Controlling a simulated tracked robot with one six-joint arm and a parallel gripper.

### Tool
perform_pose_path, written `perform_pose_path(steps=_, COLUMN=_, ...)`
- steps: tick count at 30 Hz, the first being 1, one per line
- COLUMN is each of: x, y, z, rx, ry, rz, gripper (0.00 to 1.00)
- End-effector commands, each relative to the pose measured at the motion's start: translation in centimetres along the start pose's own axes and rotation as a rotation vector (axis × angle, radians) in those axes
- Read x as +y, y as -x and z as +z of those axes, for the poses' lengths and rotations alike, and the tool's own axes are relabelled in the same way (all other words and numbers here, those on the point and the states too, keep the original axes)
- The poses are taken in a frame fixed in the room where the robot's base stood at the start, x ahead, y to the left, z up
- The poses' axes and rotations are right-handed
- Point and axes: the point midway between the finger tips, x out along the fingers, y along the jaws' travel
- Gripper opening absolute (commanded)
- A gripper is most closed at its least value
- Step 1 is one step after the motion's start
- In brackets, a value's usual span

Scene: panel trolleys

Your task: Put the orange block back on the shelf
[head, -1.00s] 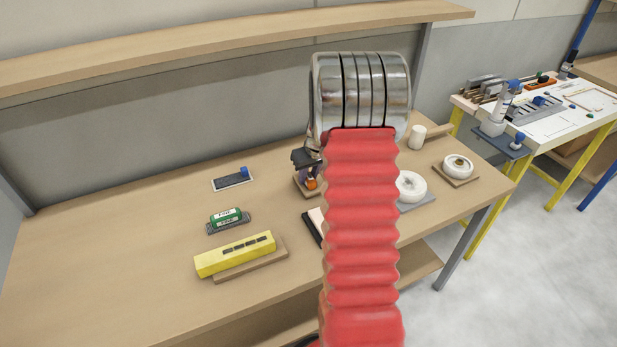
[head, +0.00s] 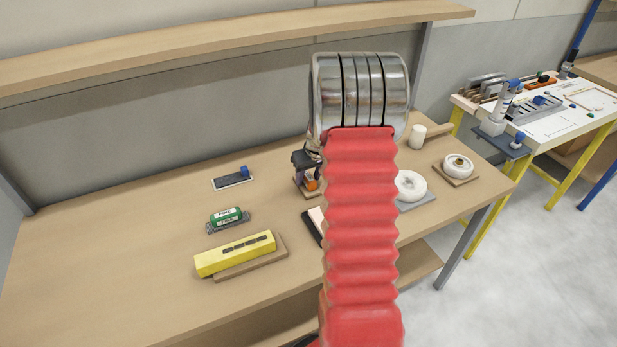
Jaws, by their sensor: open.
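A small orange block (head: 311,184) stands on a wooden base (head: 299,190) on the workbench, just left of my red arm. My dark gripper (head: 307,166) is directly above and around the block's top, partly hidden behind my arm. The jaws are open; I cannot tell whether they touch the block. A long wooden shelf (head: 200,44) runs along the wall above the bench, and its visible top is empty.
On the workbench (head: 110,240) are a yellow level (head: 236,254), a green cylinder (head: 226,216), a dark plate with a blue knob (head: 233,179), and white rolls (head: 410,186). A cluttered white table (head: 560,118) stands at right. The bench's left part is clear.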

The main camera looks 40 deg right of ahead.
Motion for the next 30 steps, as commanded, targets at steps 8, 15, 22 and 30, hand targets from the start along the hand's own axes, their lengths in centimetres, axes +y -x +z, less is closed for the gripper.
perform_pose_path(steps=8, x=0.0, y=2.0, z=-0.1, rx=0.002, ry=0.0, rz=0.0, gripper=0.42)
perform_pose_path(steps=15, x=0.1, y=5.5, z=-0.1, rx=0.003, ry=-0.001, rz=0.002, gripper=0.42)
perform_pose_path(steps=22, x=0.1, y=9.1, z=-0.1, rx=0.004, ry=-0.001, rz=0.002, gripper=0.42)
perform_pose_path(steps=30, x=0.1, y=11.9, z=0.0, rx=0.001, ry=-0.001, rz=0.001, gripper=0.42)
